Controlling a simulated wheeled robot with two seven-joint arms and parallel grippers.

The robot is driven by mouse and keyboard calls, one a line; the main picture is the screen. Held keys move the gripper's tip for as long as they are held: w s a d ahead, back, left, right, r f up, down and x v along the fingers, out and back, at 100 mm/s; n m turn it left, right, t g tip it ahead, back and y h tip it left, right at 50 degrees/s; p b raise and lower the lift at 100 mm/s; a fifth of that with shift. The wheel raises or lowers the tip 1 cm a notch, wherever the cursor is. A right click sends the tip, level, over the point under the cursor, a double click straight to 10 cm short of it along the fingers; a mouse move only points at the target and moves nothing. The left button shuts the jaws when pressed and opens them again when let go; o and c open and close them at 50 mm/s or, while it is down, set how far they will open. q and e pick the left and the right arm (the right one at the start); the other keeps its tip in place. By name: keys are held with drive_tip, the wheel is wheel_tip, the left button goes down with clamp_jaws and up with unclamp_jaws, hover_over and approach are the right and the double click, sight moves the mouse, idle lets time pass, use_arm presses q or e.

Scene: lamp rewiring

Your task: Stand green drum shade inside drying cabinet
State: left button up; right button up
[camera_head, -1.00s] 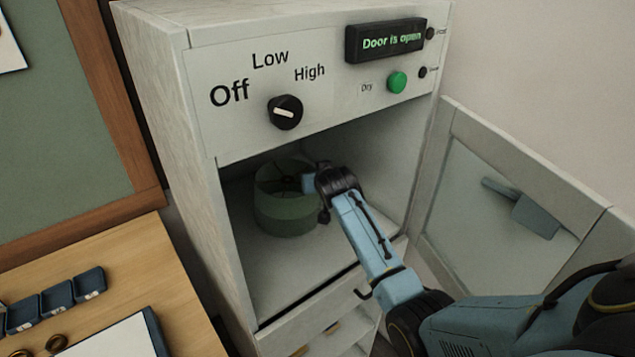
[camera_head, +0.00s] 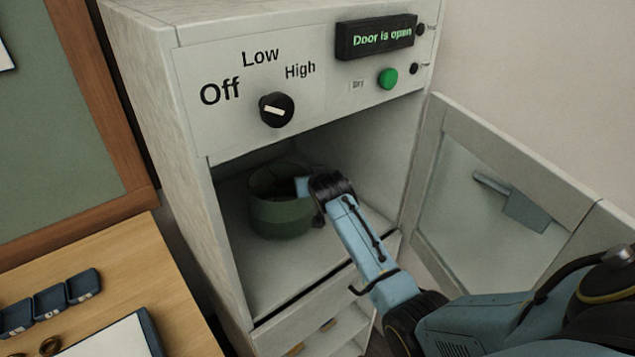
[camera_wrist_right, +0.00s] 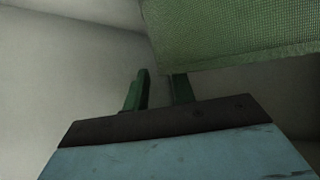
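The green drum shade (camera_head: 282,211) stands upright on the floor of the drying cabinet (camera_head: 168,140), toward the back left of its chamber. Its open top shows thin spokes inside. My right arm reaches in through the open front, with its gripper at the right side of the shade's rim; the fingertips are hidden in the head view. In the right wrist view the gripper's fingers (camera_wrist_right: 158,92) are apart with a clear gap between them. The shade's woven wall (camera_wrist_right: 235,35) is at upper right there, partly covering the right finger. My left gripper is out of view.
The cabinet door (camera_head: 500,190) is swung open to the right, and the display (camera_head: 376,37) reads "Door is open". The knob (camera_head: 276,109) and green button (camera_head: 388,78) are above the opening. A wooden table (camera_head: 120,265) with small blue trays is at left.

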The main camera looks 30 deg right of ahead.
drive_tip(key=v, duration=1.1)
drive_tip(key=shift+s, duration=0.15)
